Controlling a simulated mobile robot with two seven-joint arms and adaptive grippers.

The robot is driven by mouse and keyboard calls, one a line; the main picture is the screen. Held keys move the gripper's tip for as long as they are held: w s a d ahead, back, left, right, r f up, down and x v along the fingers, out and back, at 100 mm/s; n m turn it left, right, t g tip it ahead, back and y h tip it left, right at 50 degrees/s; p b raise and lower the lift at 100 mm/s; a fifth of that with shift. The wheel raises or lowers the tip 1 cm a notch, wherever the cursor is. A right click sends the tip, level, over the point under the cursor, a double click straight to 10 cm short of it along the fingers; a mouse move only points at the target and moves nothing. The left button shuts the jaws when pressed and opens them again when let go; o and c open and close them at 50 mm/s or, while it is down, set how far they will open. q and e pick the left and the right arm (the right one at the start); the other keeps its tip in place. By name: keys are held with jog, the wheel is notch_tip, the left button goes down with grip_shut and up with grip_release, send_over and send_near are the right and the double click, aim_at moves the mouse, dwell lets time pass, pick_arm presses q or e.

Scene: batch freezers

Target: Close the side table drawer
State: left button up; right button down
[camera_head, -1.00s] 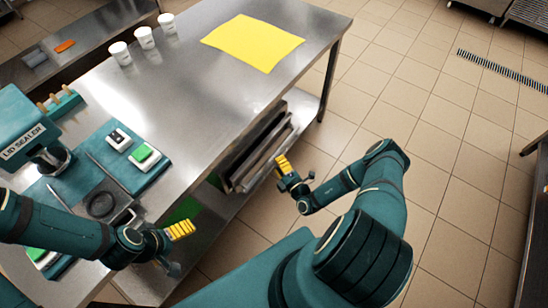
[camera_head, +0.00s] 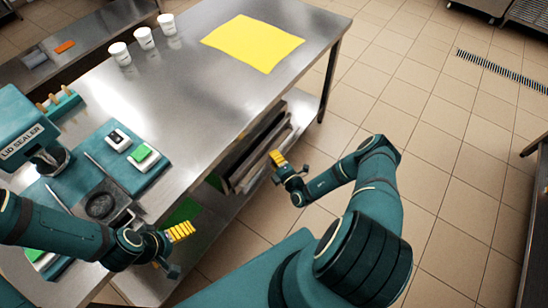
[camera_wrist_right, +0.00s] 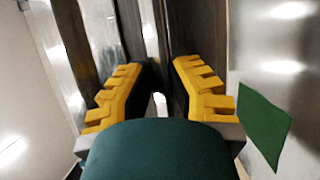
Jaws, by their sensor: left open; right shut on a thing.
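The side table drawer (camera_head: 266,160) is at the right side of the steel table, below its top, with its long metal front standing out from under the edge. My right gripper (camera_head: 278,159) is at the drawer's outer face. In the right wrist view, its yellow fingers (camera_wrist_right: 158,92) stand apart on either side of a narrow upright part of the drawer front (camera_wrist_right: 150,45), and it is shut on that part. The exact contact is hard to see. My left gripper (camera_head: 181,231) is open and empty near the table's front edge.
The steel tabletop (camera_head: 190,100) holds a yellow sheet (camera_head: 252,42), white cups (camera_head: 145,38), a lid sealer (camera_head: 25,130) and a teal mat with small tools. A lower shelf (camera_head: 225,215) lies below. The tiled floor (camera_head: 400,90) to the right is clear.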

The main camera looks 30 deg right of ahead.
aim_at(264, 151)
jog(key=w+b, duration=0.1)
jog(key=w, duration=0.1)
jog(key=w+a, duration=0.1)
jog(key=shift+w+a+f+b, duration=0.1)
jog(key=shift+w+a+b, duration=0.1)
jog(key=shift+w+b, duration=0.15)
jog(key=shift+w, duration=0.2)
jog(key=shift+r, duration=0.2)
jog(key=c, duration=0.9)
grip_release()
jog(key=shift+a+f, duration=0.1)
jog(key=shift+o, duration=0.2)
jog(key=shift+s, duration=0.15)
jog(key=s, duration=1.1)
jog(key=shift+s, duration=0.35)
